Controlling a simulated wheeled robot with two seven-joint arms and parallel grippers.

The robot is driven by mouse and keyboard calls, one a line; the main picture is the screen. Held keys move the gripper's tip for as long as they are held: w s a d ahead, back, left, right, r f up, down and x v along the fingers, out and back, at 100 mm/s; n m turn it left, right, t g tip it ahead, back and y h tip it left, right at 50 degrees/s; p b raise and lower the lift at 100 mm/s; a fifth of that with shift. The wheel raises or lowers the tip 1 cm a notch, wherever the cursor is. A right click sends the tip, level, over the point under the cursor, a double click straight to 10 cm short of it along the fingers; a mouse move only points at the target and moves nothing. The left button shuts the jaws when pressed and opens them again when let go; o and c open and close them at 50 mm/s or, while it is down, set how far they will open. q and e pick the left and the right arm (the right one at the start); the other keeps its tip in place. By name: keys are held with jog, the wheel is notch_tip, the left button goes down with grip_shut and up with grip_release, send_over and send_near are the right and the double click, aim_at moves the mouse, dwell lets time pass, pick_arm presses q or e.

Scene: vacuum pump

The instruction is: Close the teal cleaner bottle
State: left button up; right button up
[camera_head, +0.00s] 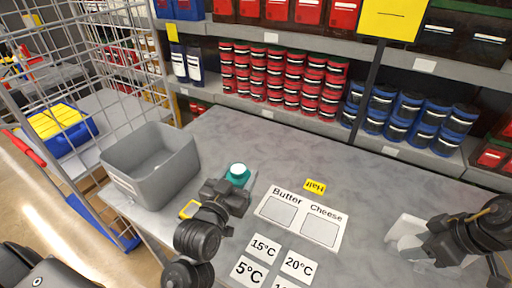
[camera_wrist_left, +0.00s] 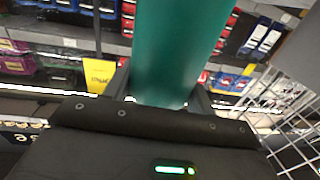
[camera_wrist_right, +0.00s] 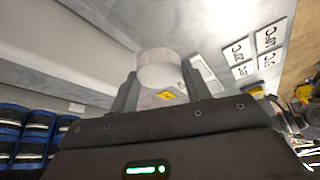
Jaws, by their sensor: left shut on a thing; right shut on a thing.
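The teal cleaner bottle (camera_head: 236,175) stands over the table beside the grey bin, with a white round top. I cannot tell whether that white top is a cap or an open mouth. My left gripper (camera_head: 229,191) is shut on the bottle. In the left wrist view the bottle's teal body (camera_wrist_left: 178,45) fills the space between the fingers. My right gripper (camera_head: 424,243) is at the table's right side. In the right wrist view it is shut on a short whitish round piece (camera_wrist_right: 160,72), which looks like a cap.
A grey bin (camera_head: 120,183) stands left of the bottle. A white blocky thing (camera_head: 402,229) shows beside my right gripper. Flat label cards (camera_head: 301,214) and a yellow tag (camera_head: 314,186) lie mid-table. Shelves of red cans (camera_head: 290,85) and blue cans (camera_head: 402,125) line the back.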

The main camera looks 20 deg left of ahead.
pick_arm(q)
jog(key=d+f+m+g+h, duration=0.2)
jog(key=d+h, duration=0.3)
jog(key=d, duration=0.3)
jog(key=d+f+m+g+h, duration=0.2)
jog(key=d+m+h, duration=0.3)
jog(key=d+h, duration=0.1)
jog(key=shift+s+d+f+m, duration=0.3)
jog(key=shift+s+d+f, duration=0.1)
jog(key=shift+d, duration=0.45)
pick_arm(e)
jog(key=a+r+n+g, duration=0.1)
jog(key=a+r+n, duration=0.2)
jog(key=a, duration=0.6)
jog(key=w+a+r+n+g, duration=0.1)
jog(key=a+r+n+g, duration=0.1)
jog(key=a+n, duration=0.4)
jog(key=w+a+r+n+g, duration=0.1)
jog(key=a+r+n, duration=0.3)
jog(key=a, duration=0.8)
jog(key=shift+w+a+r+n+g, duration=0.15)
jog(key=shift+a+r+n+g, duration=0.2)
jog(key=shift+n+g, duration=0.3)
pick_arm(q)
jog(key=shift+w+a, duration=0.1)
